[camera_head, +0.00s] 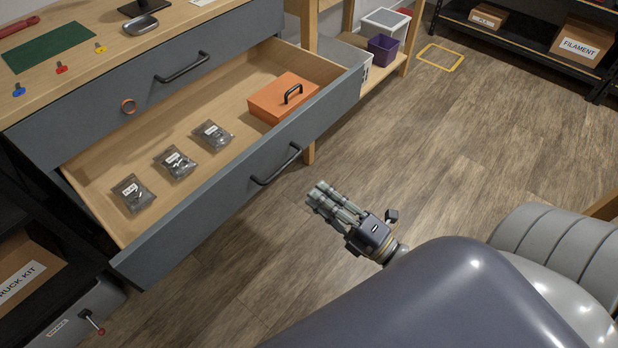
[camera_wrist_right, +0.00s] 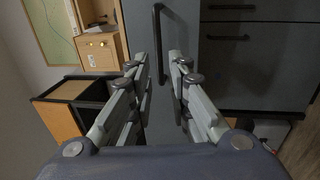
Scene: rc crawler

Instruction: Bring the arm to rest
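My right gripper (camera_head: 336,206) hangs over the wooden floor, in front of the open grey drawer (camera_head: 235,180) and apart from its black handle (camera_head: 277,165). In the right wrist view my right gripper (camera_wrist_right: 160,68) has its two fingers apart with nothing held between them. A black bar handle (camera_wrist_right: 158,40) on a grey front shows beyond the fingertips. My left gripper is not in view.
The open drawer holds an orange box (camera_head: 283,97) and several small labelled bags (camera_head: 175,162). The workbench (camera_head: 120,50) is above it. Shelves with cardboard boxes (camera_head: 581,42) stand at the far right. Floor (camera_head: 440,150) right of the drawer is clear.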

